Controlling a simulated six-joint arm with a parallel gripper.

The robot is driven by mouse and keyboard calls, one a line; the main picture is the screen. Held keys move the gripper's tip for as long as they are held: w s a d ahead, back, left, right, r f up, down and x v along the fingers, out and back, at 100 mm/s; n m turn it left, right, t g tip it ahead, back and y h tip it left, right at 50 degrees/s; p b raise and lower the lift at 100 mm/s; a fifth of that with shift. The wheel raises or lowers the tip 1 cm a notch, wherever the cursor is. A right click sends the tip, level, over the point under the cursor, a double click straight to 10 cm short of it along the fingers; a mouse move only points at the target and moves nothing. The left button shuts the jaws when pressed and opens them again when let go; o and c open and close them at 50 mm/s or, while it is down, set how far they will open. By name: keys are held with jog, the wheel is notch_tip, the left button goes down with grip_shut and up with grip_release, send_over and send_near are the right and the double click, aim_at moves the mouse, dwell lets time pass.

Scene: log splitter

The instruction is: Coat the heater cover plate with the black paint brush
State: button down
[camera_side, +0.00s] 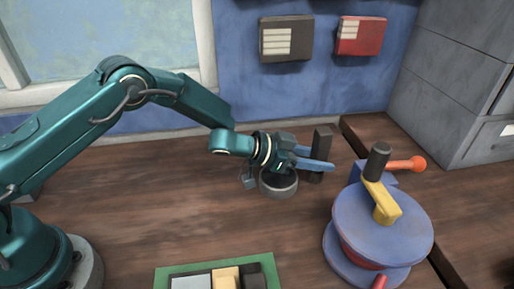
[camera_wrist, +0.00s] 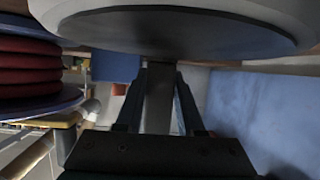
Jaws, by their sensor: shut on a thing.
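My gripper (camera_side: 326,164) reaches right above the bench, with its blue fingers shut on a dark grey upright bar (camera_side: 322,139). The bar looks like the brush, but I cannot make out bristles. In the wrist view, my gripper (camera_wrist: 160,82) has a grey bar (camera_wrist: 158,105) between its fingers. A round grey piece with a dark top (camera_side: 279,190) sits on the bench just below the gripper. A large dark disc with a pale rim (camera_wrist: 180,28) fills the top of the wrist view, very close to the fingertips. I cannot tell which piece is the heater cover plate.
A blue and red round machine (camera_side: 362,222) with a yellow arm and orange knob stands close on the right. A green tray (camera_side: 170,272) with pale, yellow and black pieces lies at the front. Dark and red boxes hang on the wall. The bench's left middle is clear.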

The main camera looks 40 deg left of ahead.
aim_at(315, 144)
jog(key=shift+r, duration=0.15)
jog(key=shift+r, duration=0.55)
notch_tip(315, 144, up, 3)
jog(key=shift+f, duration=0.15)
jog(key=s+a+r, duration=0.1)
jog(key=a+r, duration=0.6)
jog(key=a, duration=0.4)
jog(key=shift+a, duration=0.35)
jog(key=shift+s, duration=0.1)
jog(key=c, duration=1.4)
grip_release()
grip_shut()
jog(key=shift+f, duration=0.1)
